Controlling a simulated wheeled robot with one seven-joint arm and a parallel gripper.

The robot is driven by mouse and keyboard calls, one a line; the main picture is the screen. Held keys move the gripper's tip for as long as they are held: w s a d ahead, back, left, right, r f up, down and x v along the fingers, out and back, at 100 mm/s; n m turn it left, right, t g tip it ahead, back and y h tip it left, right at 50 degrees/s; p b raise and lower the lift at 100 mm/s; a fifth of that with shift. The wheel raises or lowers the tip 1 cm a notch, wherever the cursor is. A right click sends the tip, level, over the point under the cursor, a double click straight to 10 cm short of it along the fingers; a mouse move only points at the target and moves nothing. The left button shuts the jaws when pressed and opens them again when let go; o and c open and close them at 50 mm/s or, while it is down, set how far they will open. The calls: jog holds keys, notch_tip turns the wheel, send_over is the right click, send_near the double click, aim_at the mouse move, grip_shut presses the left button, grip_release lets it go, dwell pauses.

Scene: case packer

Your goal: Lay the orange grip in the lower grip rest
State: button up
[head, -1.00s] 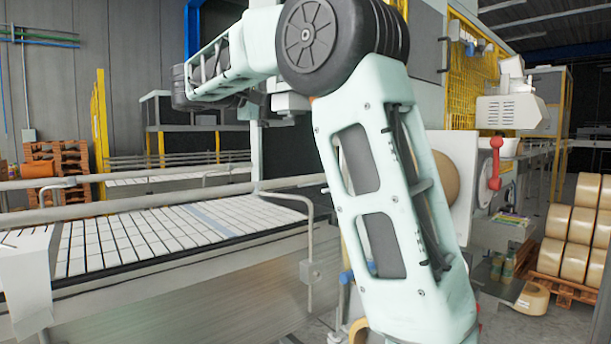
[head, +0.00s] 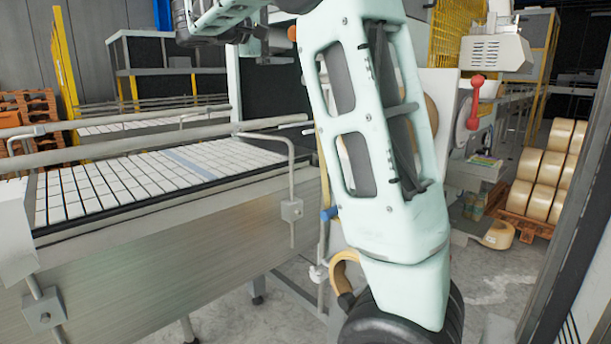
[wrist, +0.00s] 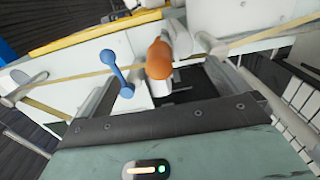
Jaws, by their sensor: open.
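The orange grip (wrist: 159,60) shows in the wrist view as a short, rounded orange piece on a grey mount, ahead of my gripper. My gripper (wrist: 160,88) is open, with a finger on each side of the view and nothing held between them. The orange grip appears beyond the fingers, apart from them. In the head view, a small orange tip (head: 292,33) shows beside my arm; I cannot tell whether it is the same grip. I cannot pick out the lower grip rest in either view.
A blue double-knobbed handle (wrist: 116,74) stands left of the orange grip. The white-tiled conveyor (head: 150,178) and its rails fill the left of the head view. A red-knobbed lever (head: 474,100) and tape rolls (head: 540,175) are at the right. Some floor is clear.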

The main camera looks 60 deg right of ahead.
aim_at(291, 33)
jog(key=shift+p+x, duration=0.55)
jog(key=shift+x, duration=2.05)
jog(key=shift+d+b, duration=0.15)
jog(key=shift+b, duration=0.2)
grip_shut()
jog(key=shift+r+p, duration=0.8)
jog(key=shift+r, duration=0.75)
